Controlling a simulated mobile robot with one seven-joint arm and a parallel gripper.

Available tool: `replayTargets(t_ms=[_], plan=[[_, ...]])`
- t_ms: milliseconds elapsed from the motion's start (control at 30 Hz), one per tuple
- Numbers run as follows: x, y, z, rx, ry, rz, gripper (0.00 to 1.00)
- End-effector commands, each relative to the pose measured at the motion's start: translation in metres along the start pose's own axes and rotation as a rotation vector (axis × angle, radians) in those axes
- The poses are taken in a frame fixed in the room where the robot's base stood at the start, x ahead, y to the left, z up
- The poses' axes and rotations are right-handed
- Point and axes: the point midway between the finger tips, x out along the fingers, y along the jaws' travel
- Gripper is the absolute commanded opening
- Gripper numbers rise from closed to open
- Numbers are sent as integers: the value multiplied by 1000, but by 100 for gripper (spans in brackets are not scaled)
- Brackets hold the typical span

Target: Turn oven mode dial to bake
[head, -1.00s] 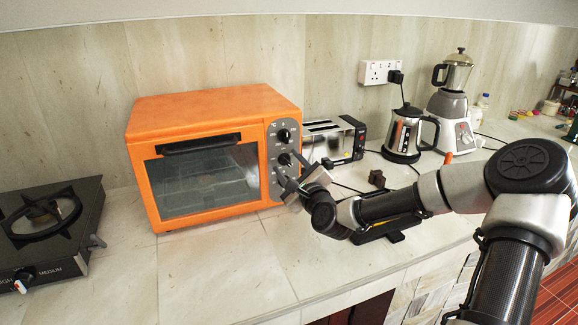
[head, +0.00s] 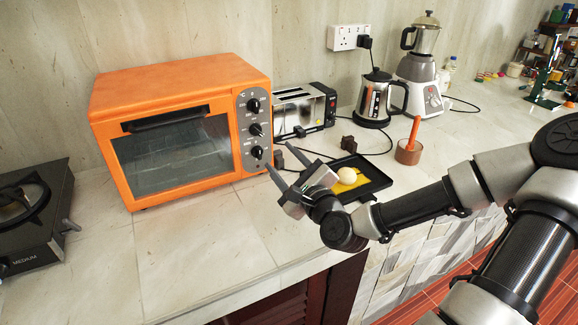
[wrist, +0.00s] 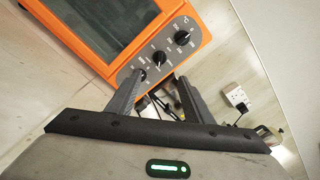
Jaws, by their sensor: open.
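The orange oven (head: 180,75) stands on the counter against the wall, its glass door shut. Its grey panel on the right side carries three black dials in a column: a top dial (head: 253,105), a middle dial (head: 255,129) and a bottom dial (head: 257,152). The wrist view shows them as the top dial (wrist: 182,37), the middle dial (wrist: 159,58) and the bottom dial (wrist: 140,75). The dial labels are too small to read. My gripper (head: 279,160) is open and empty, just right of the panel's lower part, apart from the dials. In the wrist view its fingers (wrist: 158,92) point toward the panel.
A toaster (head: 303,109) stands right of the oven, then a kettle (head: 375,100) and a blender (head: 420,70). A black tray (head: 375,178) with a pale round item lies behind my gripper. A gas stove (head: 30,215) is at left. The front counter is clear.

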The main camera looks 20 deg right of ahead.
Motion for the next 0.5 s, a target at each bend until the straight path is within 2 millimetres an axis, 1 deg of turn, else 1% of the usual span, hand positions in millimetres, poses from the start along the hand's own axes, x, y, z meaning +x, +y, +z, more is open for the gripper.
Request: replayTargets(t_ms=[33, 67, 133, 500], plan=[[-9, -5, 5, 4, 2, 0, 47], [-9, -8, 8, 7, 1, 0, 47], [-12, -10, 6, 5, 2, -2, 47], [-31, -3, 2, 2, 0, 1, 47]])
